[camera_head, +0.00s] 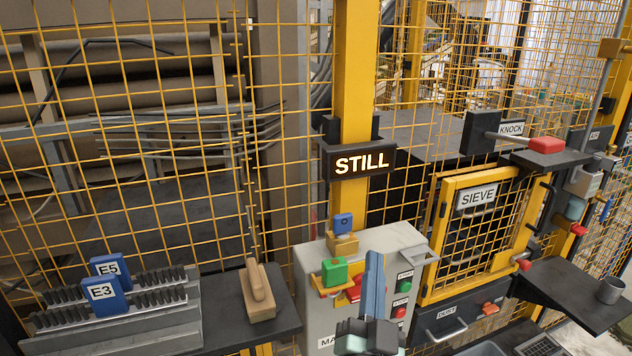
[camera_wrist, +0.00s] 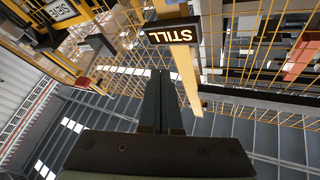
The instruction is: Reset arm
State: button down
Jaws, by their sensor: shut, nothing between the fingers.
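My gripper (camera_head: 374,258) stands low in the middle of the head view, in front of the grey control box (camera_head: 395,240). Its long narrow fingers point upward and hide part of the box front. In the wrist view the fingers of my gripper (camera_wrist: 161,76) lie side by side with no gap, shut and empty, below the lit STILL sign (camera_wrist: 174,36). In the head view this STILL sign (camera_head: 362,162) hangs on the yellow post, above and apart from the fingertips.
Left of my gripper, a dark shelf (camera_head: 225,315) bears a wooden block with a handle (camera_head: 260,290) and a slotted rack (camera_head: 165,312) with blue tags E5 (camera_head: 108,267) and E3 (camera_head: 103,293). A yellow SIEVE door (camera_head: 430,245) and a side shelf with a grey cup (camera_head: 610,290) stand right.

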jog(key=s+a+r+n+t+y, duration=0.1)
jog(key=s+a+r+n+y, duration=0.15)
jog(key=r, duration=0.75)
jog(key=s+a+r+n+t+y, duration=0.1)
jog(key=a+r+n+t+y, duration=0.2)
jog(key=r, duration=0.7)
jog(key=s+a+r+n+t+h, duration=0.1)
jog(key=s+a+r+n, duration=0.1)
jog(key=s+r, duration=1.1)
jog(key=shift+a+r, duration=0.5)
jog(key=shift+r, duration=0.3)
jog(key=shift+h, duration=0.25)
